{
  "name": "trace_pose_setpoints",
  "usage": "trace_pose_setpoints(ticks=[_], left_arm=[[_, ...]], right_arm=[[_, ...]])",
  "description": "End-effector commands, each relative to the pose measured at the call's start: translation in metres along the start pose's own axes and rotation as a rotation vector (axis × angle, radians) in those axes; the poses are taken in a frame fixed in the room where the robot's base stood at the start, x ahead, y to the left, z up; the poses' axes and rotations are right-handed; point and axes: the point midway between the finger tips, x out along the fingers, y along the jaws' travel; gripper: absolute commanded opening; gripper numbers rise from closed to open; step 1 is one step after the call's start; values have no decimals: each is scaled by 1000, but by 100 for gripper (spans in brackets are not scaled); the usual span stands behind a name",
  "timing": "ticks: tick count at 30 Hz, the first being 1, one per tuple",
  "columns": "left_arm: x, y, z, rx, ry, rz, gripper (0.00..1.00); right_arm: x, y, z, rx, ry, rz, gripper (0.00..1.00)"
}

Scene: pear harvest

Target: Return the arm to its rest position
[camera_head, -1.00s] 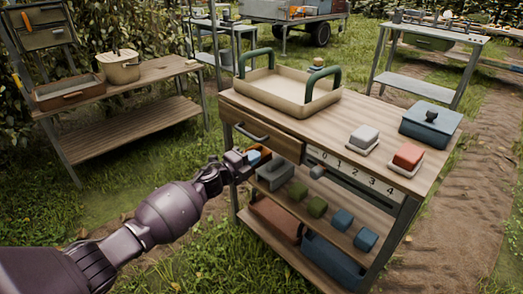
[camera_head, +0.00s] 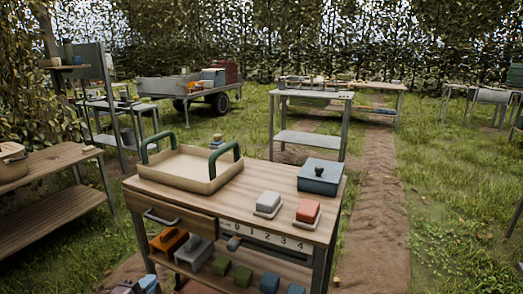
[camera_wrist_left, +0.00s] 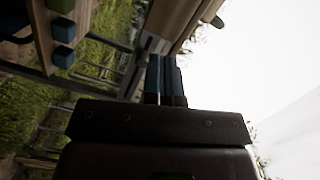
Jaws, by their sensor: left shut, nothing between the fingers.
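My left gripper (camera_head: 147,283) shows only at the bottom left edge of the head view, in front of the bench's left front leg; the rest of its arm is out of frame. In the left wrist view its two blue-tipped fingers (camera_wrist_left: 163,78) are together with nothing between them. The wooden bench (camera_head: 225,208) stands just beyond it. Its drawer (camera_head: 170,217) with a metal handle appears shut. My right gripper is not in view.
On the bench are a tan tray (camera_head: 185,184) with green handles, a blue lidded box (camera_head: 320,178), a white block (camera_head: 269,199) and a red block (camera_head: 308,210). Coloured blocks sit on its lower shelf. A side table (camera_head: 45,178) stands left. Grass lies between them.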

Motion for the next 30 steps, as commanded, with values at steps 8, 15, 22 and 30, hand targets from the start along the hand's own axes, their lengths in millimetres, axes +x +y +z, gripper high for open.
trace_pose_setpoints(ticks=[8,15,22,30], left_arm=[[-95,28,-32,-345,-149,35,0],[-179,51,-61,-642,-301,76,0],[-260,63,-94,-925,-458,111,0],[-335,66,-130,-1193,-617,138,0]], right_arm=[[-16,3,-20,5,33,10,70],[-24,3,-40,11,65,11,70],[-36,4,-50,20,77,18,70],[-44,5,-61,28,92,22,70]])
